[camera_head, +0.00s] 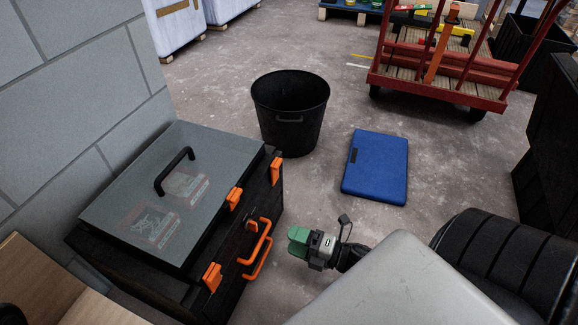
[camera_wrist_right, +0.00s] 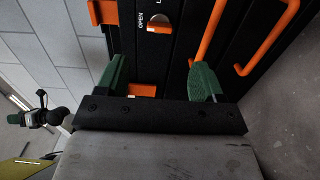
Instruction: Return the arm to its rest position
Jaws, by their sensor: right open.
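My right gripper (camera_head: 299,241), with green fingers and a grey-black body, shows in the head view just right of the large black toolbox (camera_head: 262,205). In the wrist view its two green fingers (camera_wrist_right: 157,68) stand apart, with nothing held between them. The toolbox front (camera_wrist_right: 172,60), with orange latches and an orange handle, lies beyond the fingers. In the head view a gap shows between gripper and orange handle. A small gripper-like part with a green tip, seemingly my left gripper (camera_wrist_right: 14,118), shows at the wrist view's left edge; its fingers are too small to read.
A red cart (camera_head: 440,85) is behind. A grey block wall (camera_head: 75,85) rises at left, above a wooden surface (camera_head: 35,285). Floor between toolbox and blue case is clear.

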